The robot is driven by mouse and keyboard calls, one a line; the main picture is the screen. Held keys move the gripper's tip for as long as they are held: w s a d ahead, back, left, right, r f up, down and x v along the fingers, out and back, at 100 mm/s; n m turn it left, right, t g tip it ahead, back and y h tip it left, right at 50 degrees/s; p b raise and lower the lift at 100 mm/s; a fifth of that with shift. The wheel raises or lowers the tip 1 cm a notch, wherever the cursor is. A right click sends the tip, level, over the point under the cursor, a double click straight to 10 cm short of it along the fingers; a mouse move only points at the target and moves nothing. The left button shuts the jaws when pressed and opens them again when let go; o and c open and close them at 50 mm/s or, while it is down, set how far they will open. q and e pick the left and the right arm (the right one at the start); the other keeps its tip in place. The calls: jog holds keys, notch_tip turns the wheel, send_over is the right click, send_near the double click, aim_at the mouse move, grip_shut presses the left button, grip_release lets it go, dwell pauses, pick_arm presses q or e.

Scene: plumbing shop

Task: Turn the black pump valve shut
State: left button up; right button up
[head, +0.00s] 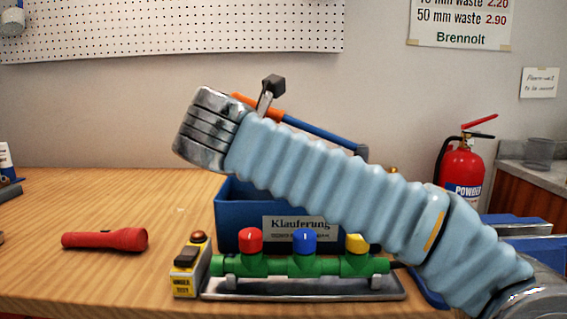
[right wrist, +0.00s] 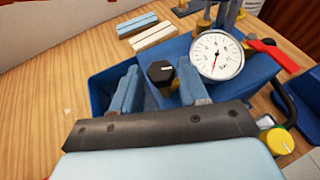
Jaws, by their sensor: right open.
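The black pump valve (right wrist: 160,73) is a faceted black knob with a pale line on its face. In the right wrist view it sits at the left side of the blue pump (right wrist: 258,68), near the white dial gauge (right wrist: 217,54). My right gripper (right wrist: 159,68) is open, with one blue finger on each side of the knob as seen from the wrist. I cannot tell whether either finger touches it. In the head view my right arm hides the knob, the gauge and the gripper's fingers. My left gripper is in neither view.
A blue bin (head: 233,215) stands behind a green manifold (head: 278,265) with red, blue and yellow knobs. A yellow tester (head: 186,281) and a red flashlight (head: 105,239) are left of it. A red lever (right wrist: 274,54) juts from the pump. The left bench is mostly clear.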

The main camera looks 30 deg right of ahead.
jog(key=shift+w+d+f, duration=0.15)
jog(key=shift+w+d, duration=0.1)
jog(key=shift+d, duration=0.1)
jog(key=shift+c, duration=0.3)
